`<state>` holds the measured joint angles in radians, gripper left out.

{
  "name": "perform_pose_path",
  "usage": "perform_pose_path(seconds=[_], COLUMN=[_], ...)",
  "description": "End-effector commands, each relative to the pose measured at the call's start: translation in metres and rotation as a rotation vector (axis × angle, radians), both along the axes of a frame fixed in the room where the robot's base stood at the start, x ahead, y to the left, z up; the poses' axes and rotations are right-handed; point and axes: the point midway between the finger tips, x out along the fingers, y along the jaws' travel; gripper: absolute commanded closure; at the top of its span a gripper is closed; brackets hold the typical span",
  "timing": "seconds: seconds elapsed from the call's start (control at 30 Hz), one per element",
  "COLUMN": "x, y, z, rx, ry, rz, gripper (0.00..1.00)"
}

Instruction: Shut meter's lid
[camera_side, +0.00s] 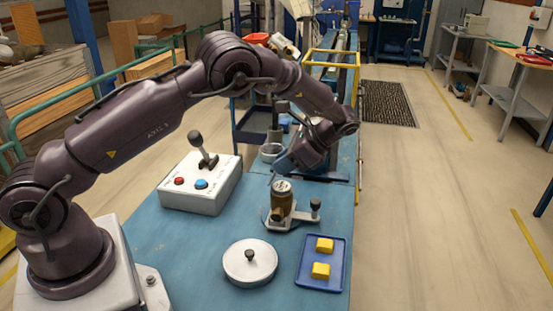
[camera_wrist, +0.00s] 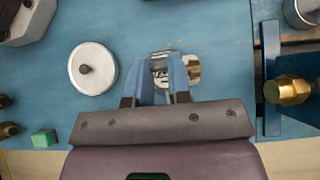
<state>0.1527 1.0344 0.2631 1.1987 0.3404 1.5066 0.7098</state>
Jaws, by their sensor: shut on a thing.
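The meter (camera_side: 282,203) stands upright on the blue table in the side view, a brown-bronze body with a round pale dial face on top. My gripper (camera_side: 283,171) is just above and behind it, pointing down. In the wrist view my gripper's two blue fingers (camera_wrist: 161,66) are closed around a shiny metal piece at the meter. Brassy metal of the meter (camera_wrist: 193,71) shows just right of the fingers. The fingers hide much of the held part, and I cannot make out the lid clearly or its angle.
A white round disc with a dark knob (camera_side: 250,263) lies in front of the meter. A blue tray (camera_side: 307,286) with yellow blocks is at front right. A joystick box (camera_side: 200,184) stands left. A brass fitting (camera_wrist: 289,90) is at right in the wrist view.

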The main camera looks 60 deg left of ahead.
Motion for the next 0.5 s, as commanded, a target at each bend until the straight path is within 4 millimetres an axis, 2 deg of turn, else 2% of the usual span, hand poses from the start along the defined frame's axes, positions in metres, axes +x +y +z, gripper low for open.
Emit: perform_pose_path(seconds=[0.5], x=[0.013], y=[-0.014], z=[-0.016], rx=[0.228], ry=[0.233], rz=[-0.002], gripper=[1.00])
